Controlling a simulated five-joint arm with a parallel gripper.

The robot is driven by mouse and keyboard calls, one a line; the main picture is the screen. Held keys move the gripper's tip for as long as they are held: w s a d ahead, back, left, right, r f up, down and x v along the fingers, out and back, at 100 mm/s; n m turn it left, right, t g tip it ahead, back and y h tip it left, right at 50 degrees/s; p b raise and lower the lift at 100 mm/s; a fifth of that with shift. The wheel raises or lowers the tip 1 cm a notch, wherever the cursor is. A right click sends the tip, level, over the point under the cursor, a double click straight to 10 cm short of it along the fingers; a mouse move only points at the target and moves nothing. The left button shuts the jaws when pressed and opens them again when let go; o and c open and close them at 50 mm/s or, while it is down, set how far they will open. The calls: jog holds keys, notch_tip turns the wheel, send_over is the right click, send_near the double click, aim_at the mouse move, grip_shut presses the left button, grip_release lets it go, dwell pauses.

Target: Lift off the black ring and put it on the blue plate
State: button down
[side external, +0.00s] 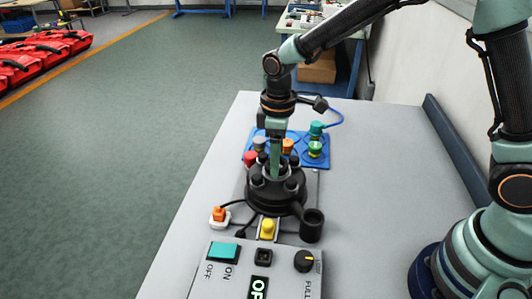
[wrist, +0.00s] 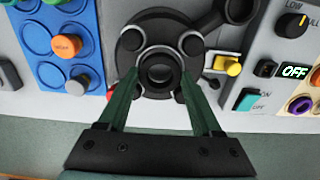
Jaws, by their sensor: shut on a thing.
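A black ring (wrist: 158,72) with a round central hole shows in the wrist view, seated inside a larger black round housing with several knobs. The housing (side external: 275,197) stands upright on the bench in the side view. My gripper (wrist: 159,78) points down at its centre. Its two green fingers lie on either side of the ring and are shut on it. In the side view my gripper (side external: 275,170) hides most of the ring. The blue plate (side external: 321,163) lies just behind the housing, with green, orange and other coloured knobs on it. It also shows in the wrist view (wrist: 36,45), at the left.
A control panel (side external: 228,281) with a teal switch (side external: 224,251) and a black dial stands in front of the housing. The bench (side external: 370,190) is clear to the right.

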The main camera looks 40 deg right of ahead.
jog(key=shift+r, duration=0.7)
dwell(0.3)
jog(key=shift+r, duration=2.35)
jog(key=s+d+r+m, duration=0.1)
jog(key=s+d+m, duration=0.2)
jog(key=d, duration=0.3)
jog(key=s+d+r+m, duration=0.1)
jog(key=s+d+m, duration=0.3)
jog(key=d+m, duration=0.2)
jog(key=shift+s+d+r, duration=0.2)
jog(key=shift+s+r, duration=0.05)
